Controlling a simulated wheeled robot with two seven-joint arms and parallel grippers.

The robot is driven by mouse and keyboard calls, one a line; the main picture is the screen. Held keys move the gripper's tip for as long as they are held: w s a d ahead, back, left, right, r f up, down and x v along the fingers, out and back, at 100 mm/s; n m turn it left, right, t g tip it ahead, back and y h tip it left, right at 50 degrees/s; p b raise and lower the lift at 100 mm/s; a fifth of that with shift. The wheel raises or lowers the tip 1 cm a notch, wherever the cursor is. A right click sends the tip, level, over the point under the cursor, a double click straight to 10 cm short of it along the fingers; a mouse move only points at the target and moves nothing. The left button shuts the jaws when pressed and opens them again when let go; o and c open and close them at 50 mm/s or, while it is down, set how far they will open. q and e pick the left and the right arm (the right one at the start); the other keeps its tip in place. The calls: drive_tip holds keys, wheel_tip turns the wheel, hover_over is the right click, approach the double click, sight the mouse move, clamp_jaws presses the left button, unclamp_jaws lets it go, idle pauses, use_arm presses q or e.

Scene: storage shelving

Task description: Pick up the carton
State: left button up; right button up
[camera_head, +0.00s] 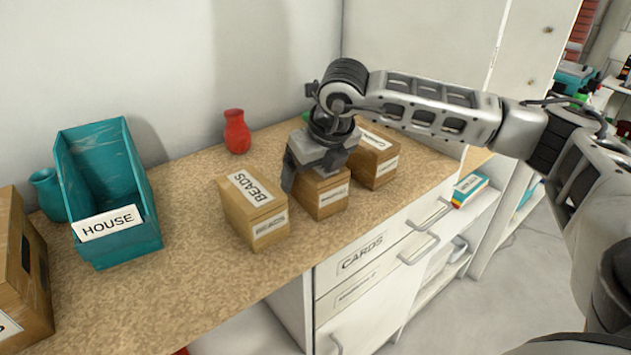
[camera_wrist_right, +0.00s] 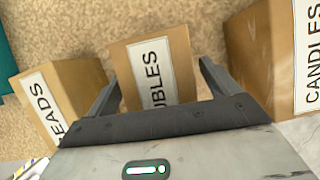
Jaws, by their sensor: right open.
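Three brown cartons stand in a row on the counter. The middle carton (camera_head: 321,195) has a white label, partly readable as "UBLES" in the wrist view (camera_wrist_right: 155,72). The BEADS carton (camera_head: 254,212) stands left of it, the CANDLES carton (camera_head: 373,158) right of it. My right gripper (camera_head: 311,172) is over the middle carton, pointing down, and hides part of its top. In the wrist view its open fingers (camera_wrist_right: 157,85) show one on each side of the middle carton, with a gap at each side. I cannot tell how far down they reach. My left gripper is out of view.
A teal HOUSE bin (camera_head: 120,240) and a teal vase (camera_head: 48,195) stand at the left, near another brown box (camera_head: 30,275). A red vase (camera_head: 237,132) stands behind the cartons. The speckled counter (camera_head: 200,300) is clear in front. Its edge runs above white drawers (camera_head: 365,262).

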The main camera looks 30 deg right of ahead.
drive_tip(key=c, duration=1.3)
drive_tip(key=shift+r+p, duration=0.45)
drive_tip(key=shift+r, duration=0.05)
wheel_tip(320, 180, up, 3)
drive_tip(key=shift+s+r+b, duration=0.1)
drive_tip(key=shift+s+b, duration=0.05)
drive_tip(key=shift+b, duration=0.45)
drive_tip(key=s+r, duration=0.3)
drive_tip(key=r, duration=0.1)
drive_tip(key=shift+s+d+r+b, duration=0.1)
drive_tip(key=shift+s+d+b, duration=0.05)
drive_tip(key=shift+s+b, duration=0.2)
drive_tip(key=s+r, duration=0.1)
drive_tip(key=s, duration=0.2)
drive_tip(key=s+r+b, duration=0.1)
drive_tip(key=s+r, duration=0.1)
drive_tip(key=s, duration=0.1)
drive_tip(key=s+r, duration=0.2)
drive_tip(key=s, duration=0.2)
drive_tip(key=shift+d, duration=0.3)
